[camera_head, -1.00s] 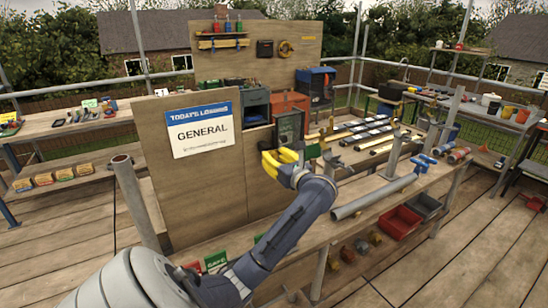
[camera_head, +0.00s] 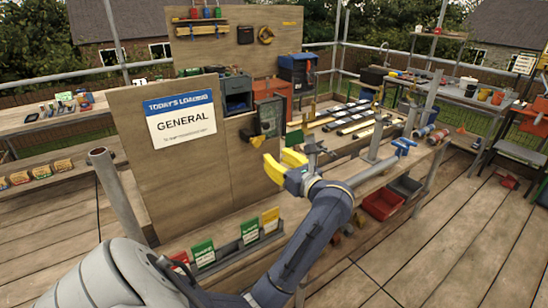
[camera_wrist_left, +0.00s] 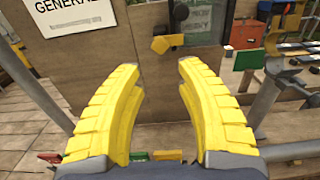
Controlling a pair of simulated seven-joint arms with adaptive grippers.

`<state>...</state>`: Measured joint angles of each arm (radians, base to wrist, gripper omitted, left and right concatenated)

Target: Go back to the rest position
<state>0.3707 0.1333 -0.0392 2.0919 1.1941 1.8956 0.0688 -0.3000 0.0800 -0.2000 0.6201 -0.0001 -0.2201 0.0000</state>
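My left gripper (camera_head: 284,166) has thick yellow fingers and is held in the air in front of the workbench, just right of the plywood panel with the "GENERAL" sign (camera_head: 180,109). In the left wrist view the two fingers (camera_wrist_left: 160,115) stand apart with nothing between them, and the plywood panel is behind the gap. My left arm reaches up from the bottom of the head view. My right gripper is in neither view.
The workbench holds tile strips (camera_head: 352,117), a grey pipe on its front edge, a blue clamp (camera_head: 403,147) and an orange box. A red bin (camera_head: 384,203) sits below. A rack of coloured packets (camera_head: 250,231) is low on the panel. Scaffold poles stand around.

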